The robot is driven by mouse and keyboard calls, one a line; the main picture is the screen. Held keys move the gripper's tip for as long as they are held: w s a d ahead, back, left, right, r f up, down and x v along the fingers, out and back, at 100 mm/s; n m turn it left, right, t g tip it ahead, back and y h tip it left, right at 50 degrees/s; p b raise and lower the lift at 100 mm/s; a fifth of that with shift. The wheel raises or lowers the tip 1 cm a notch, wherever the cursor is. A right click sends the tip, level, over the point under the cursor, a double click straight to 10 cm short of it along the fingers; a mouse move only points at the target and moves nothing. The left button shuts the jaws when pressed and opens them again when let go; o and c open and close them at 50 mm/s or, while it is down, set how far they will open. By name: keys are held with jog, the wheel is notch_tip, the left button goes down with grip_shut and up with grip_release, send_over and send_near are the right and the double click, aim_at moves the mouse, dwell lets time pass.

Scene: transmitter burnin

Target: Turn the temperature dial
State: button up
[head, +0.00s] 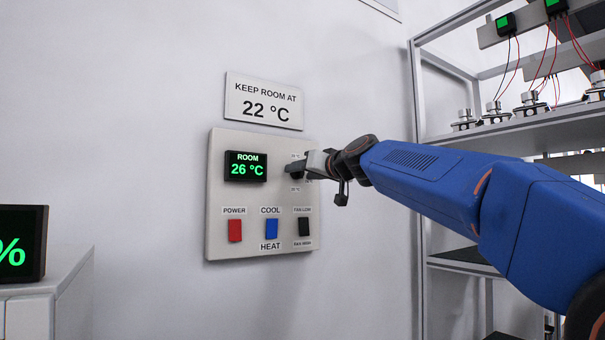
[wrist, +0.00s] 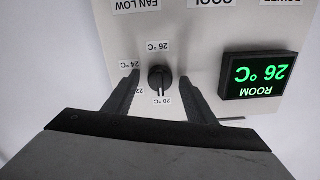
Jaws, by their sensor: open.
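The temperature dial (wrist: 160,78) is a black round knob with a white pointer line, on a pale wall panel (head: 222,222). In the wrist view, the panel is upside down and the pointer line is toward the 20 °C label (wrist: 154,101). My gripper (wrist: 158,86) is open, with one finger on each side of the dial and a gap showing on both sides. The room display (head: 246,167) reads 26 °C.
A sign (head: 264,101) above the panel reads "KEEP ROOM AT 22 °C". Below the display are red (head: 235,231), blue (head: 271,229) and black (head: 304,227) switches. A metal rack (head: 418,130) with wired devices stands at right. A cabinet (head: 60,285) is at lower left.

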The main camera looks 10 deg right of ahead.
jog(key=shift+w, duration=0.15)
jog(key=c, duration=1)
jog(key=shift+c, duration=0.2)
jog(key=shift+m, duration=0.3)
jog(key=m, duration=0.5)
jog(key=shift+a, duration=0.1)
jog(key=m, duration=0.6)
